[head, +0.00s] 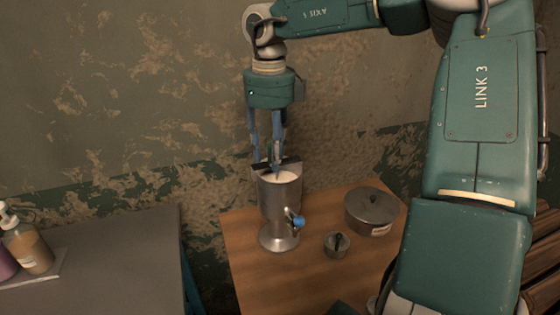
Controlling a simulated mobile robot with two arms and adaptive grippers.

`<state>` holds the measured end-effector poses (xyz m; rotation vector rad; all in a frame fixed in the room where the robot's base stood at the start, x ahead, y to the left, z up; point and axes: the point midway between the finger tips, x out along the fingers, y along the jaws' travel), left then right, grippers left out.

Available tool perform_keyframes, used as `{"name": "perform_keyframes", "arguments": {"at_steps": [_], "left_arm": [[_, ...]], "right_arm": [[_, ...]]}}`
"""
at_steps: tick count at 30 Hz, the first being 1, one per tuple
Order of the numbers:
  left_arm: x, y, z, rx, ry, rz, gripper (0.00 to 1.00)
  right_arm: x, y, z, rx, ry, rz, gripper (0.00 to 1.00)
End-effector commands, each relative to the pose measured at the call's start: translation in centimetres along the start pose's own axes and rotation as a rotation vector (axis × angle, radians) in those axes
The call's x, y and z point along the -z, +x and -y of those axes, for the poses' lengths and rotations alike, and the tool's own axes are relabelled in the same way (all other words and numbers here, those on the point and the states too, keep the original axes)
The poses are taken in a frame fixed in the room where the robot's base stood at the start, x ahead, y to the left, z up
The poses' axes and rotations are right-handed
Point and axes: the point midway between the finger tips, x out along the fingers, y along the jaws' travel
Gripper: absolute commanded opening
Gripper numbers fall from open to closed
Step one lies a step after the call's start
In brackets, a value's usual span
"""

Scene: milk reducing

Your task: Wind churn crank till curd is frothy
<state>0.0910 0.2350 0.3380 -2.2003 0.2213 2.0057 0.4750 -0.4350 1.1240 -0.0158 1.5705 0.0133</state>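The churn (279,212) is a metal vessel on a flared foot, standing upright on the wooden table. White curd (285,176) shows inside its open top. A dark bar (290,164) lies across the rim, and a blue-ended fitting (297,220) sticks out of the churn's right side. I cannot tell for sure which part is the crank. My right gripper (267,161) points down from above, its blue fingers at the dark bar over the mouth. The fingertips overlap the bar, so whether they hold anything is unclear. My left gripper is not in view.
On the wooden table (242,290), a lidded metal pot (371,212) and a small metal lidded piece (336,245) stand right of the churn. A grey counter (120,255) at left carries pump bottles (28,245). A peeling wall is close behind.

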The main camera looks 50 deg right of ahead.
Motion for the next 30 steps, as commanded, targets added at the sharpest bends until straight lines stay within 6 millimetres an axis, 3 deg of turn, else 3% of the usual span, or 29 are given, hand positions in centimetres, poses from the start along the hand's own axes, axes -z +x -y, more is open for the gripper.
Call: {"name": "perform_keyframes", "arguments": {"at_steps": [11, 30], "left_arm": [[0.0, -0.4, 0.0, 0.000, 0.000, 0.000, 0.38], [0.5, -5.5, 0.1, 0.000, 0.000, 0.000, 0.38]], "right_arm": [[-0.1, -0.4, 0.0, -0.001, -0.001, 0.002, 0.38], [-0.1, -6.8, 0.0, 0.000, -0.001, 0.002, 0.38]]}}
